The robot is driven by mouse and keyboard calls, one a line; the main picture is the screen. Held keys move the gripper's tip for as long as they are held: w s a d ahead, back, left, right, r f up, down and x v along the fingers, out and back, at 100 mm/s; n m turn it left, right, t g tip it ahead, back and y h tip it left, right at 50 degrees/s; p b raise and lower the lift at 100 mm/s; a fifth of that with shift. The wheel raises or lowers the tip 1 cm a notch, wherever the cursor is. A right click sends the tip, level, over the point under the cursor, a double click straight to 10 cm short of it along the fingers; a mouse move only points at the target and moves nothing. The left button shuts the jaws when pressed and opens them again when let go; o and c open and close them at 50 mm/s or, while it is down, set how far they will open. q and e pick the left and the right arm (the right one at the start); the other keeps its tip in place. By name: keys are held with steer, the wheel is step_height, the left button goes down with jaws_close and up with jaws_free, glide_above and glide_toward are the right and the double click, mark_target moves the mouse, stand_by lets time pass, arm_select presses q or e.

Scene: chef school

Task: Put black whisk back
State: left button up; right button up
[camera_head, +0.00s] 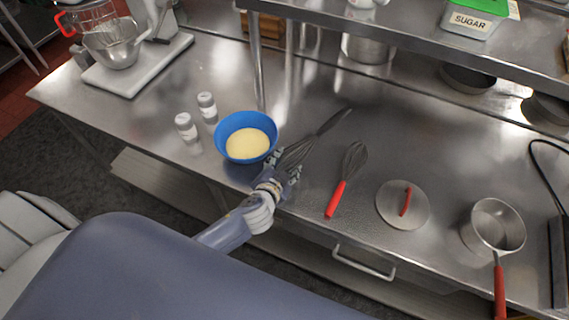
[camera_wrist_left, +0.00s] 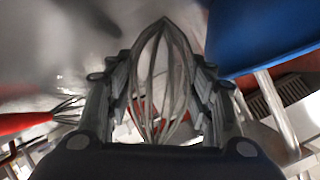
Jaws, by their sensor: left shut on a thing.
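The black whisk (camera_head: 333,121) has a dark handle pointing to the upper right in the head view. Its wire end lies at my left gripper (camera_head: 283,170), just right of the blue bowl. In the left wrist view the whisk's wires (camera_wrist_left: 163,75) run between the two fingers of my left gripper (camera_wrist_left: 160,95), which is shut on them. The handle is hidden in that view. I cannot tell whether the whisk touches the steel counter (camera_head: 300,215). My right gripper is not in view.
The blue bowl (camera_head: 228,125) with pale yellow contents is close beside my left gripper. A red-handled whisk (camera_head: 338,197), a round lid (camera_head: 392,212) and a saucepan (camera_head: 482,240) lie to the right. Two white shakers (camera_head: 186,127) stand left. A steel shelf (camera_head: 420,52) overhangs the back.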

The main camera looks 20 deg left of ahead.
arm_select(q)
steer(key=o, duration=1.1)
steer(key=shift+f, duration=0.15)
steer(key=shift+c, duration=0.2)
